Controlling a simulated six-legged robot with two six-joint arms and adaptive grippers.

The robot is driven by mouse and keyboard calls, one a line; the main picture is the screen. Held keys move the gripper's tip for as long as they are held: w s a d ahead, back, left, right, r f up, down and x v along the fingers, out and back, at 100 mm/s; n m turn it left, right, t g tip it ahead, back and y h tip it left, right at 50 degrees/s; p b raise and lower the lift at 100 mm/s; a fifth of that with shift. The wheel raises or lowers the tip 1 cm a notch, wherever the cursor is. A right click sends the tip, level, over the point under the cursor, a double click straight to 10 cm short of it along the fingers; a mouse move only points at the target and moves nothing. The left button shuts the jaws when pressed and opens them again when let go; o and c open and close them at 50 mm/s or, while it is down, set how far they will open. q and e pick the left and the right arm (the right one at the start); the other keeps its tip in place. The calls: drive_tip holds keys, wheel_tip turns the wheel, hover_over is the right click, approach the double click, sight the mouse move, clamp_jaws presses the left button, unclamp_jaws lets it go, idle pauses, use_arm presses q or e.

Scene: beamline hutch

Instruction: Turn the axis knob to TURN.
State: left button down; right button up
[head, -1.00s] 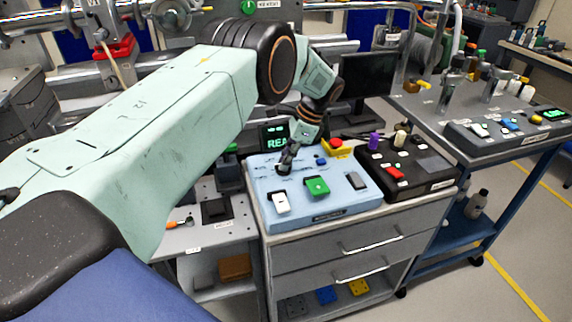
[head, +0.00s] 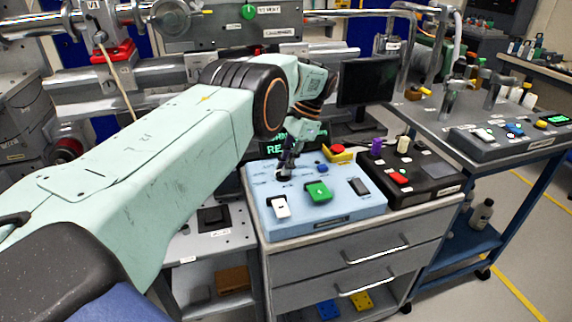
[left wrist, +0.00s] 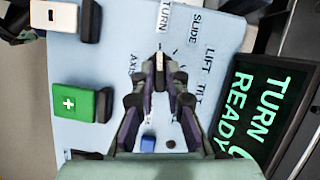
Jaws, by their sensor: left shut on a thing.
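The axis knob (head: 284,176) sits near the back left of the light blue control box (head: 335,211), mostly hidden by my left gripper (head: 287,167). In the left wrist view my left gripper (left wrist: 159,80) is shut on the knob, one dark finger on each side. A pale pointer strip of the knob (left wrist: 158,61) shows between the fingertips and lies roughly toward the printed TURN label (left wrist: 165,17). SLIDE, LIFT and TILT labels are printed to the right. The display (left wrist: 257,117) shows green text reading TURN and READY. My right gripper is out of view.
The box also carries a white rocker (head: 280,207), a green button with a cross (head: 319,192), a blue button (head: 322,168) and a dark switch (head: 358,186). A red stop button on yellow (head: 338,151) stands behind. A black control box (head: 412,176) is beside it on the right.

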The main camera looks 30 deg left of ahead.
use_arm(q)
drive_tip(key=c, duration=1.4)
unclamp_jaws()
drive_tip(key=shift+o, duration=0.2)
drive_tip(key=shift+r, duration=0.1)
wheel_tip(320, 180, up, 10)
